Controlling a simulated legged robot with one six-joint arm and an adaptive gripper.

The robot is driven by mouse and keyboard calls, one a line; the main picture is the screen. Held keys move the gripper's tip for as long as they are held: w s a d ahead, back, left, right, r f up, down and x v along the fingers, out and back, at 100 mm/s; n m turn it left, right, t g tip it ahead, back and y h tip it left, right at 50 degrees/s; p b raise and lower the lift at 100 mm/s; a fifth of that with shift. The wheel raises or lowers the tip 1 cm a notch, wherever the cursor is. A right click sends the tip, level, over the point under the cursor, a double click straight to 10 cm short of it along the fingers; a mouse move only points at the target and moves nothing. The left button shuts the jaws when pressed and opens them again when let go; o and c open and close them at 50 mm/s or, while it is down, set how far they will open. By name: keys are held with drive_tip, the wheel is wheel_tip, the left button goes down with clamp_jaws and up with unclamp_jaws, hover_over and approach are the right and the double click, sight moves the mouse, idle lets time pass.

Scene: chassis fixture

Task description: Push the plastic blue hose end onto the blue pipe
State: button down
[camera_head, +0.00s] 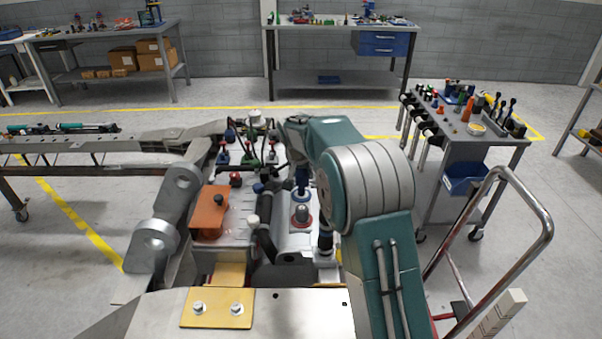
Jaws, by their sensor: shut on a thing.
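My gripper (297,153) is small and dark in the camera_head view, under the teal wrist of my arm and above the middle of the chassis fixture (240,310). It is shut on what seems to be the blue hose end, mostly hidden by the fingers and arm. A dark blue upright part (302,178) stands just below the gripper, over a blue ring. I cannot tell whether it is the blue pipe or part of the hose, nor whether hose end and pipe touch.
An orange box (209,213) and several coloured caps and fittings crowd the fixture around the gripper. A grey metal link (165,215) rises at left. Workbenches line the back wall; the floor between is clear.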

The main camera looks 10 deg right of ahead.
drive_tip(key=shift+f, duration=1.3)
drive_tip(key=shift+f, duration=0.65)
drive_tip(key=shift+c, duration=0.4)
unclamp_jaws()
drive_tip(key=shift+r, duration=3.1)
